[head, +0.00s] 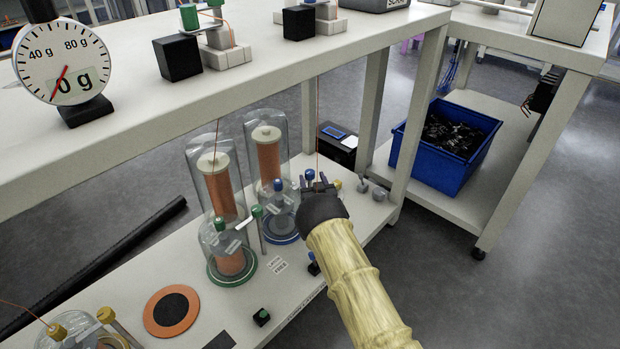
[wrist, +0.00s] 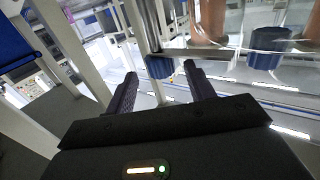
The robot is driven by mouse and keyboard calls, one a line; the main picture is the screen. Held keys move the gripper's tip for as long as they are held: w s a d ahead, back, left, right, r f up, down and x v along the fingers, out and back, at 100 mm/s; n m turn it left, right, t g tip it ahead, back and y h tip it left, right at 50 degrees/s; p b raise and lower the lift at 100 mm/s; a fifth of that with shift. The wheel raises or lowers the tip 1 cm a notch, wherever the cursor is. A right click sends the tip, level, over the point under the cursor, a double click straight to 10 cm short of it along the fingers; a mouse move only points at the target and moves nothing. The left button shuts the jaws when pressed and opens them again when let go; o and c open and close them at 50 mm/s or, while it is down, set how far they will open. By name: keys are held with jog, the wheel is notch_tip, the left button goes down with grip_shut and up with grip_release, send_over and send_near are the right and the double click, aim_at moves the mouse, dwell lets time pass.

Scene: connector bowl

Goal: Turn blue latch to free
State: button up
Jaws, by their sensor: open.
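A blue knob (head: 309,174), which appears to be the blue latch, stands beside the glass dome with the blue base ring (head: 284,238). My gripper (head: 318,184) is open at this knob, its dark fingers pointing away from the head camera. In the wrist view the ribbed blue knob (wrist: 160,66) shows between the two fingertips (wrist: 160,78), slightly beyond them. I cannot tell whether either finger touches it. A second blue knob (wrist: 268,45) is on the dome, and it also shows in the head view (head: 278,185). My gripper hides the lower part of the latch.
A dome with a green base ring (head: 232,278) and a green-knobbed post (head: 257,211) stand to the left. Small grey pieces (head: 378,193) sit to the right. An upper shelf (head: 230,88) overhangs the domes. A blue bin (head: 440,150) stands at the right.

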aim_at(311, 176)
jog(key=b+x, duration=0.1)
jog(key=x, duration=0.2)
jog(key=shift+w+a+f+b, duration=0.1)
jog(key=shift+w+a+b, duration=0.1)
jog(key=shift+b, duration=0.1)
jog(key=shift+w+a, duration=0.1)
jog(key=shift+a, duration=0.05)
grip_shut()
